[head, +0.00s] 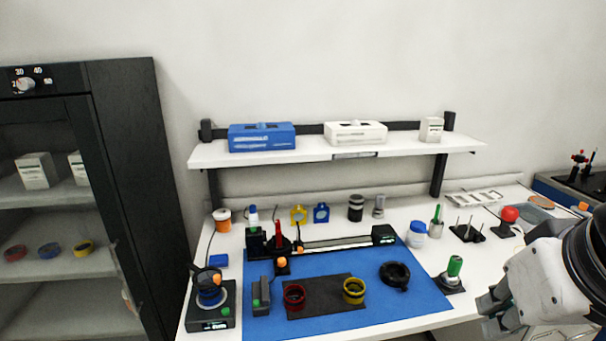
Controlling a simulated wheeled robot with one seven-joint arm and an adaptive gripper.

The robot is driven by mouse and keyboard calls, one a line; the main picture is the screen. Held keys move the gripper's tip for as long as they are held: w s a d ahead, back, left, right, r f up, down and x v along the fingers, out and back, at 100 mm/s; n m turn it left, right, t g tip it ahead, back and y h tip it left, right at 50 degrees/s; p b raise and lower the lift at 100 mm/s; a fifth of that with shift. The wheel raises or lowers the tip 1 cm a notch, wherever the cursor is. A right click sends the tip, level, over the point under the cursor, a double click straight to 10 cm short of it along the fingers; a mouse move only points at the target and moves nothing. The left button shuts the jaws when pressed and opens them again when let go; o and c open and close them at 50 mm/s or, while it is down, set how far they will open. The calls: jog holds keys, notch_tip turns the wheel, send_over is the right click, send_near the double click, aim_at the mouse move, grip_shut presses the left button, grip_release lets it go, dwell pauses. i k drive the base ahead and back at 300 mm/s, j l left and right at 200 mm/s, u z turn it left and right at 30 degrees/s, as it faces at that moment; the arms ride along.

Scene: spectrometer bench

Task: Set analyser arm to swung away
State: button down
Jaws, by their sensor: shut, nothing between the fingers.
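A long spectrometer-like assembly stands along the back edge of the blue mat (345,317). It has a pale rail (338,244), a black block with a small lit display (384,235) at its right end, and a dark unit with a red upright part (278,236) at its left end. A small black piece with an orange knob (282,264) sticks out toward the front there; I cannot tell if this is the analyser arm or how it is turned. My gripper (487,314) is at the lower right, shut and empty, in front of the bench and well apart from the assembly.
A dark pad (325,307) carries a red ring (294,297) and a yellow ring (354,291). A black ring (395,275) and a green-handled tool (454,268) are to the right. A device with a blue ring (210,298) stands front left. A shelf (300,158) overhangs the back.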

aim_at(206, 278)
jog(key=i+j, duration=0.15)
jog(key=j, duration=0.25)
jog(key=i+j, duration=0.15)
jog(key=j, duration=0.2)
jog(key=i+j, duration=0.2)
jog(key=j, duration=0.2)
jog(key=i+j, duration=0.15)
jog(key=j, duration=0.25)
jog(key=u, duration=0.05)
